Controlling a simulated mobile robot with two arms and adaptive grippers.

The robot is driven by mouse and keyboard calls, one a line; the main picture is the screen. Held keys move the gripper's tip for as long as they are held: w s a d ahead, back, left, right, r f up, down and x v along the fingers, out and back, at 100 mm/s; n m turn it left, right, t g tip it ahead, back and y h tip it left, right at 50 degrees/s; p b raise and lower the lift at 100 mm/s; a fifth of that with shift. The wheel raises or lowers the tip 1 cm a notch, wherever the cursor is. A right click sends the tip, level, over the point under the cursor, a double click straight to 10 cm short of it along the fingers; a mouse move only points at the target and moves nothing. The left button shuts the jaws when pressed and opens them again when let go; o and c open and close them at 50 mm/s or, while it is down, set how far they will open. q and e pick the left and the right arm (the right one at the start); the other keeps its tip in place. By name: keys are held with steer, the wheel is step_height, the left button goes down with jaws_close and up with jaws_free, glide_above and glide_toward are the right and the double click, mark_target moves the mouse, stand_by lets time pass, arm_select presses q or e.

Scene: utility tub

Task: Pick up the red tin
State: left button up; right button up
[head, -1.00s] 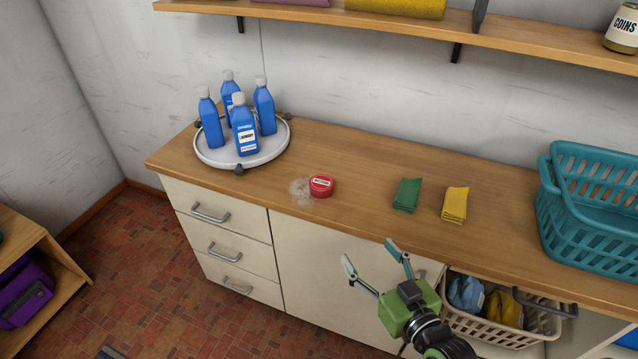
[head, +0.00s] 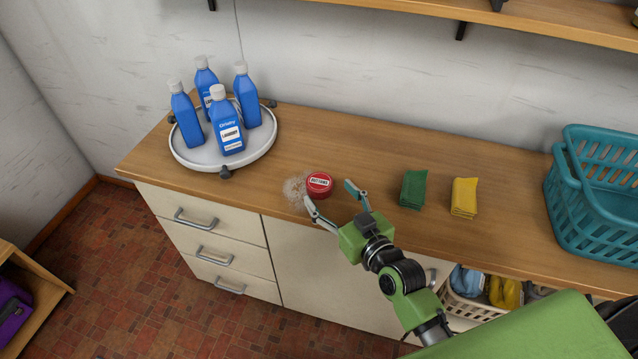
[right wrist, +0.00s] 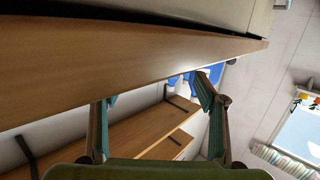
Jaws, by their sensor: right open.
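The red tin (head: 319,185) is small and round with a white label on its lid. It lies on the wooden counter, right of the round tray, beside a pale fluffy clump (head: 294,189). My right gripper (head: 329,195) is open at the counter's front edge, its fingers pointing toward the tin. In the head view one fingertip shows just below the tin and the other to its right; I cannot tell whether either touches it. In the right wrist view both fingers (right wrist: 155,95) are spread and the tin is not visible. My left gripper is not in view.
Several blue bottles (head: 228,127) stand on the round tray (head: 193,160) at the left. A green cloth (head: 413,189) and a yellow cloth (head: 464,197) lie right of the gripper. A teal basket (head: 590,225) stands at the right. A shelf (head: 540,25) hangs above.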

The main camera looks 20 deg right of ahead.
mark_target(320, 185)
steer(key=shift+w+a+f, duration=0.1)
steer(key=shift+w, duration=0.3)
steer(key=shift+w+a+f, duration=0.1)
steer(key=shift+w, duration=0.4)
steer(key=x, duration=0.3)
steer(key=shift+w+f, duration=0.25)
steer(key=shift+f, duration=0.1)
steer(key=shift+w+a, duration=0.1)
steer(key=shift+w, duration=0.15)
steer(key=shift+c, duration=0.3)
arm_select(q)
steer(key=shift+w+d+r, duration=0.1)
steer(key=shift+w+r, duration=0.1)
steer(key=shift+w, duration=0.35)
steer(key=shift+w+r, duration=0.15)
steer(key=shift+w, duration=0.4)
arm_select(e)
steer(key=c, duration=1.3)
